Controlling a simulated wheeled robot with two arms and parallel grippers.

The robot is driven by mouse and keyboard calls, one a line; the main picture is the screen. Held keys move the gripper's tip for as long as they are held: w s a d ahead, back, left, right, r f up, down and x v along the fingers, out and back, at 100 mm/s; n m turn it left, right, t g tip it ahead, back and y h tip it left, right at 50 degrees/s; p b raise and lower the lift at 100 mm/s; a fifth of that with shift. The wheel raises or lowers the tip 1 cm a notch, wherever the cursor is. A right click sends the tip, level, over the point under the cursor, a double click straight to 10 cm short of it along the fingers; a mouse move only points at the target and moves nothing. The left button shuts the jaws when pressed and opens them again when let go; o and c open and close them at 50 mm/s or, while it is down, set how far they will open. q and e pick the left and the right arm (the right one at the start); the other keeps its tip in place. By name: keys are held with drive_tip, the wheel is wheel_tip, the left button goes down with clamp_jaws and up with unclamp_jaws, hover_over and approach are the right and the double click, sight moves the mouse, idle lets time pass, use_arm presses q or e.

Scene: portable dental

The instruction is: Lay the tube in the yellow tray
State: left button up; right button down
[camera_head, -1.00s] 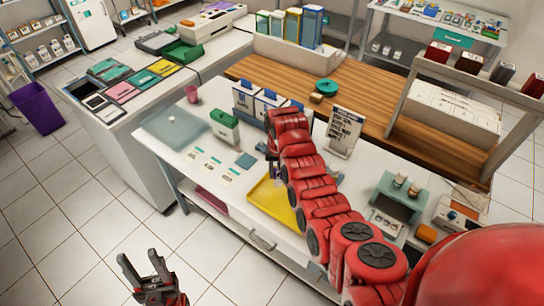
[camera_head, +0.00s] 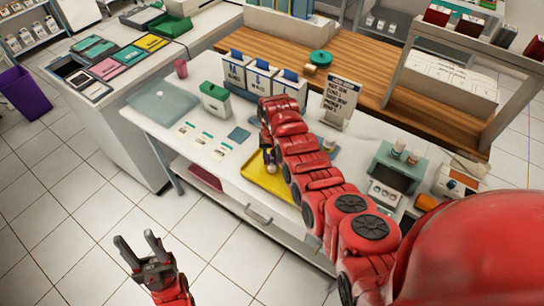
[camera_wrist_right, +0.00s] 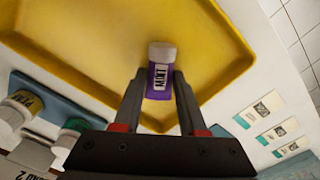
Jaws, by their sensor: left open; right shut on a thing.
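The yellow tray (camera_head: 258,180) lies on the white counter, partly hidden behind my right arm in the head view. In the right wrist view the tray (camera_wrist_right: 100,40) fills much of the picture. The tube (camera_wrist_right: 162,72) is purple with a white cap and a label reading "MINT". My right gripper (camera_wrist_right: 160,98) is shut on the tube, one finger on each side, and holds it over the tray. I cannot tell whether the tube touches the tray floor. My left gripper (camera_head: 141,248) is open and empty, over the floor in front of the counter.
A green-lidded box (camera_head: 215,99), several white bins with blue tabs (camera_head: 262,78) and a sign stand (camera_head: 339,101) are behind the tray. Small labelled cards (camera_head: 205,135) lie to its left. In the wrist view, capped bottles (camera_wrist_right: 72,130) stand at lower left.

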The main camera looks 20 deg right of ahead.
drive_tip(key=shift+f, duration=0.25)
drive_tip(key=c, duration=0.7)
unclamp_jaws()
drive_tip(key=shift+r, duration=0.1)
drive_tip(key=o, duration=0.3)
